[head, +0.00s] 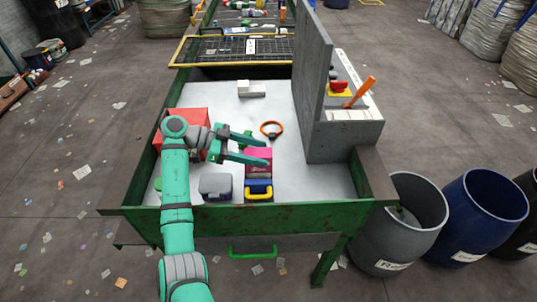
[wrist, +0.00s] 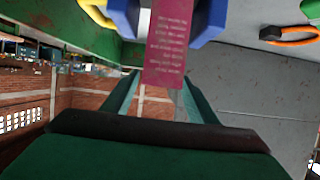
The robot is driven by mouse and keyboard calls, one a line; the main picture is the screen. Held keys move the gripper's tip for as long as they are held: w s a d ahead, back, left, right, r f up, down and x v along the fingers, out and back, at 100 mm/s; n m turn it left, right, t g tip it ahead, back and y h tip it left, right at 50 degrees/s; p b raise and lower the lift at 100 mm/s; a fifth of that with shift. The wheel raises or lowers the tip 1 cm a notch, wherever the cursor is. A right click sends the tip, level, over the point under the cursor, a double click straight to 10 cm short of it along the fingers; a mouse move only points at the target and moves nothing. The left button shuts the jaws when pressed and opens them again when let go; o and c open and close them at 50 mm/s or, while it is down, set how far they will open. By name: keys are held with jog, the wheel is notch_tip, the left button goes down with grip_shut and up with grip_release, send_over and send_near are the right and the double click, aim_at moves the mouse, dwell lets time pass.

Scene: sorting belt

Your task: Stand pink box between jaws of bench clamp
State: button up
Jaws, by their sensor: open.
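The pink box (head: 259,170) stands upright at the bench clamp (head: 258,183), which is blue with a yellow handle, near the tray's front edge. In the wrist view the pink box (wrist: 166,45), with pale printed text, shows between the two blue jaws (wrist: 207,20) of the clamp. Its far end is out of that frame, so how deep it sits is hidden. My gripper (head: 266,152) is open over the box's upper part. In the wrist view its fingers (wrist: 160,95) lie to either side of the box's near end, with gaps showing.
A grey box (head: 215,186) stands left of the clamp and a red container (head: 188,122) lies behind my arm. An orange ring-shaped item (head: 271,129) and a white block (head: 251,89) lie farther back. A tall grey panel (head: 311,75) bounds the right. The tray has green rims (head: 240,218).

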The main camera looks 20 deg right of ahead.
jog(key=v, duration=0.7)
jog(key=shift+a, duration=0.45)
